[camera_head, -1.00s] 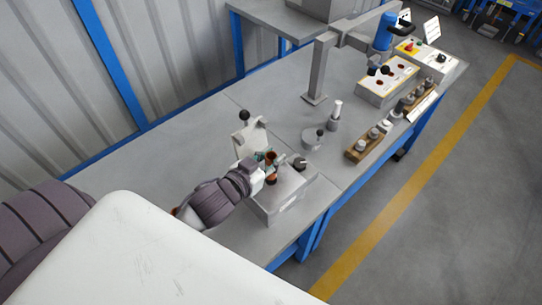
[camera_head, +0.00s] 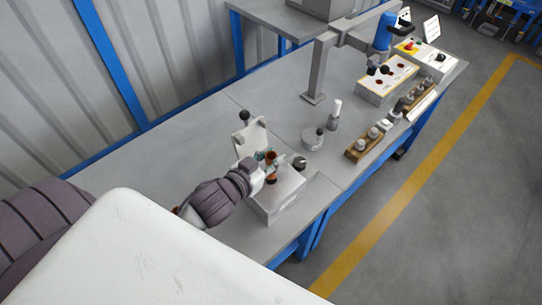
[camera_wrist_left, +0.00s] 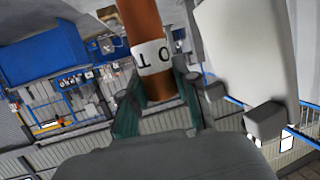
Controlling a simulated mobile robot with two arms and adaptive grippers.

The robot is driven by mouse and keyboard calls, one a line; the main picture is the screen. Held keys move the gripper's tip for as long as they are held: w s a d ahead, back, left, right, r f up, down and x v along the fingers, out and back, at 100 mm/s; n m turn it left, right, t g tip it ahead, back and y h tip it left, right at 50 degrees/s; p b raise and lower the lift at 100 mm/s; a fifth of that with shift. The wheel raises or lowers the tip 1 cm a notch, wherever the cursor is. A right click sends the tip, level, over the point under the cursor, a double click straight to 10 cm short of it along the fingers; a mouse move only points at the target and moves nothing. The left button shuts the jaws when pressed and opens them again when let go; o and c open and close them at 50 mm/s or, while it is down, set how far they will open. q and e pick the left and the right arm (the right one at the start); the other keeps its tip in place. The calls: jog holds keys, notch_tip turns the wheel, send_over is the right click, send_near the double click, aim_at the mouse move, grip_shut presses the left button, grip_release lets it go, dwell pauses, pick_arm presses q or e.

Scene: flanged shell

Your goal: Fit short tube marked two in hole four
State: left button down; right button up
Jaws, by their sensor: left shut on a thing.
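My left gripper (camera_head: 267,169) is shut on a short copper-brown tube (camera_head: 270,156), held above a grey metal block (camera_head: 284,201). In the left wrist view the tube (camera_wrist_left: 142,22) stands slightly tilted between the green-edged fingers (camera_wrist_left: 155,105). It carries a white band with black characters, partly turned away, so I cannot read it fully. A dark reddish round spot (camera_head: 272,181), perhaps a hole or fitting, shows on the block top just below the gripper. I cannot make out hole numbers. The tube's lower end is hidden by the gripper. My right gripper is not in view.
A black knob (camera_head: 300,163) is at the block's back right corner. A pale upright plate (camera_head: 249,140) stands behind the block. The bench left of the block is clear.

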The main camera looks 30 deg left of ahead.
pick_arm(q)
jog(key=shift+p, duration=0.65)
dwell(0.6)
jog(key=shift+f+b, duration=0.8)
jog(key=shift+f, duration=0.5)
jog(key=shift+f+b, duration=1.9)
jog(key=shift+f, duration=1.2)
jog(key=c, duration=0.9)
grip_release()
jog(key=shift+o, duration=0.6)
jog(key=shift+f, duration=0.1)
jog(key=shift+s, duration=0.1)
jog(key=v, duration=1.2)
